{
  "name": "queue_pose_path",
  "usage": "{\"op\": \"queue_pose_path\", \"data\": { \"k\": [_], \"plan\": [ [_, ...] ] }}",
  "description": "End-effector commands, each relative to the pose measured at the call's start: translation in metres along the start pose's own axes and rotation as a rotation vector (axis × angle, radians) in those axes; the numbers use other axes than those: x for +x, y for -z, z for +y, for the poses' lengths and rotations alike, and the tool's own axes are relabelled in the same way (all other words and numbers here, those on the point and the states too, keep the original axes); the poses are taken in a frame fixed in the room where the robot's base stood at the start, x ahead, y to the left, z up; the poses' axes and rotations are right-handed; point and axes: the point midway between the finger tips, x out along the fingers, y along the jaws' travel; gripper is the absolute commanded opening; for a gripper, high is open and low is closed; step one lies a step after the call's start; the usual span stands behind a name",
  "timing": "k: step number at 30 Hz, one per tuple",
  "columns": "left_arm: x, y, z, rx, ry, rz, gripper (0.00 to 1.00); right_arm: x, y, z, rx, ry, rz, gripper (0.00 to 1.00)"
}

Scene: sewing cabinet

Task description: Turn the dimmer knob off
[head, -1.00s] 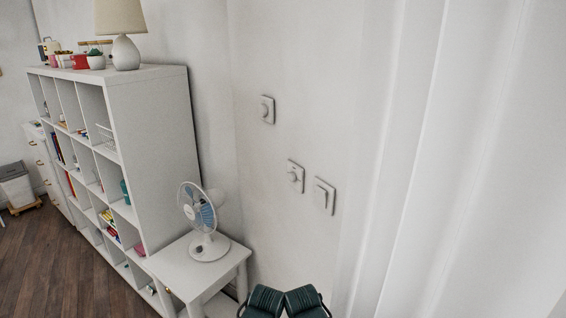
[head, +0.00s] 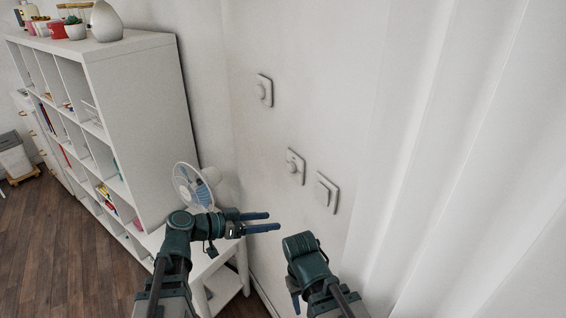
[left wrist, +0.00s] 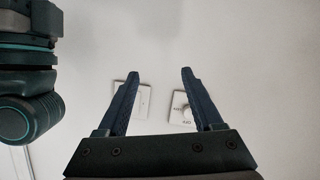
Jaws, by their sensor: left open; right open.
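I cannot tell from the head view which is the dimmer. In the left wrist view, a knob plate (left wrist: 181,110) with small dark markings sits partly behind the right-hand finger. My left gripper (head: 274,221) is open and empty, below the middle knob, its fingers pointing right; its fingers also show in the left wrist view (left wrist: 159,74). My right gripper (head: 296,300) is low in the head view, pointing down, its fingers partly hidden.
A white fan (head: 190,185) on a small white table (head: 228,283) is behind my left arm. A white shelf (head: 145,130) stands left, a white curtain (head: 450,150) right.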

Motion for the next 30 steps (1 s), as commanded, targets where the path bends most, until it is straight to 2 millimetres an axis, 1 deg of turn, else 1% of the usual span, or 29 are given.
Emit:
{"op": "queue_pose_path", "data": {
  "k": [1, 3, 6, 9, 14, 17, 20, 30],
  "plan": [
    [-0.016, 0.023, -0.011, 0.036, 0.027, 0.08, 0.68, -0.008, 0.0, 0.001, 0.0, 0.0, 0.0, 0.5],
    [-0.032, 0.045, -0.022, 0.087, 0.059, 0.176, 0.68, -0.011, -0.001, 0.001, 0.0, 0.0, 0.0, 0.5],
    [-0.051, 0.066, -0.034, 0.138, 0.1, 0.269, 0.68, -0.014, -0.001, 0.001, 0.0, 0.0, 0.0, 0.5],
    [-0.061, 0.075, -0.04, 0.166, 0.125, 0.316, 0.68, -0.015, -0.001, 0.002, 0.0, 0.0, 0.0, 0.5],
    [-0.064, 0.079, -0.041, 0.176, 0.132, 0.333, 0.68, -0.015, -0.001, 0.002, 0.0, 0.0, 0.0, 0.5],
    [-0.059, 0.08, -0.042, 0.176, 0.13, 0.331, 0.68, -0.015, -0.001, 0.002, 0.0, 0.0, 0.0, 0.5],
    [-0.047, 0.084, -0.043, 0.175, 0.127, 0.331, 0.68, -0.015, -0.001, 0.002, 0.0, 0.0, 0.0, 0.5],
    [0.018, 0.107, -0.05, 0.175, 0.126, 0.329, 0.68, -0.015, -0.001, 0.002, 0.0, 0.0, 0.0, 0.5]
  ]
}}
